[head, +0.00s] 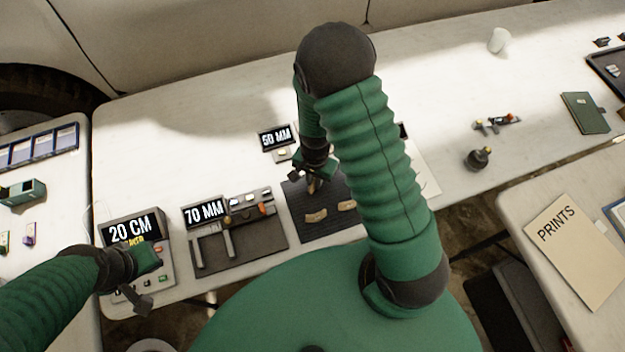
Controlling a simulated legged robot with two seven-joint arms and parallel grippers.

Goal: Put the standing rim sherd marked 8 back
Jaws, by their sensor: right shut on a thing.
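My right gripper (312,183) is over the dark ribbed mat (325,233), shut on a small tan sherd (313,187). The sherd is mostly hidden by the fingers, and no number on it can be read. Two more tan sherds lie on the mat, one below the gripper (315,216) and one to its right (347,205). My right arm covers the mat's right side. My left gripper (144,280) is at the left, in front of the device reading 20 CM (131,231); its jaw opening is unclear.
A 70 MM display (204,213) and a dark measuring fixture (240,248) stand left of the mat. A 50 MM display (276,138) is behind it. A dark knobbed object (478,158) and a green book (585,113) are to the right. The table's back middle is clear.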

